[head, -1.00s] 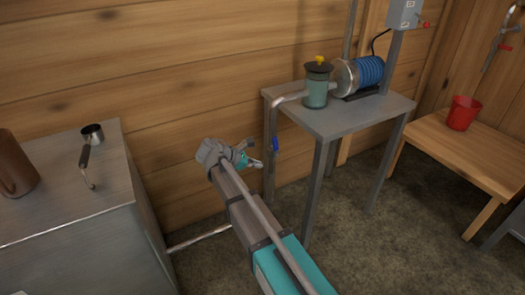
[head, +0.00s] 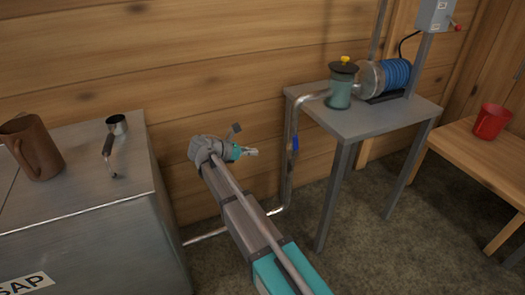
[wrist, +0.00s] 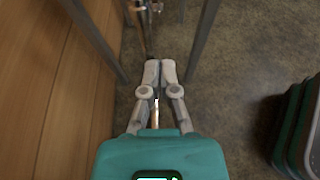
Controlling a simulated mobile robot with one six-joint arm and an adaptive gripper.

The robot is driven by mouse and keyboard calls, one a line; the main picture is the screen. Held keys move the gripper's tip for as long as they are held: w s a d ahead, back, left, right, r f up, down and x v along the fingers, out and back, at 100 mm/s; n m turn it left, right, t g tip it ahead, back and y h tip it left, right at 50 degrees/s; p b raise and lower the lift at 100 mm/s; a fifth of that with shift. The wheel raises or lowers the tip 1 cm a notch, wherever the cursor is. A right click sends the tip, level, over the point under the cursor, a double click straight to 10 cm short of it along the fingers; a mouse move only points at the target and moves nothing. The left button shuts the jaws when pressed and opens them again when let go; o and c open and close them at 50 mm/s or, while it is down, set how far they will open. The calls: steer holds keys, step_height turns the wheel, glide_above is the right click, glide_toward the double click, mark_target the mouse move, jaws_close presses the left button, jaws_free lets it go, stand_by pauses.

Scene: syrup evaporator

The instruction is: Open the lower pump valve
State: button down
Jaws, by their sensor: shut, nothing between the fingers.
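The lower pump valve shows as a small blue handle (head: 295,143) on the vertical metal pipe (head: 289,172) left of the pump table. The handle hangs about upright along the pipe. My gripper (head: 254,152) is left of the handle in the head view, apart from it, and its fingers are together and empty. In the wrist view my gripper (wrist: 160,66) is shut, fingertips pointing toward the pipe (wrist: 141,32) at the top. The blue handle cannot be made out in the wrist view.
Plank wall behind.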

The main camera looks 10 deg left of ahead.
steer(key=b, duration=0.4)
glide_toward(294, 148)
step_height(294, 148, down, 4)
steer(key=shift+w+d+r+p, duration=0.3)
steer(key=shift+w+d+p, duration=0.15)
steer(key=shift+d, duration=0.2)
steer(key=shift+w+d+r+p, duration=0.3)
steer(key=shift+w+d, duration=0.2)
steer(key=shift+d, duration=0.15)
steer(key=shift+w+d+r+p, duration=0.25)
steer(key=shift+w+d+p, duration=0.2)
steer(key=shift+d, duration=0.2)
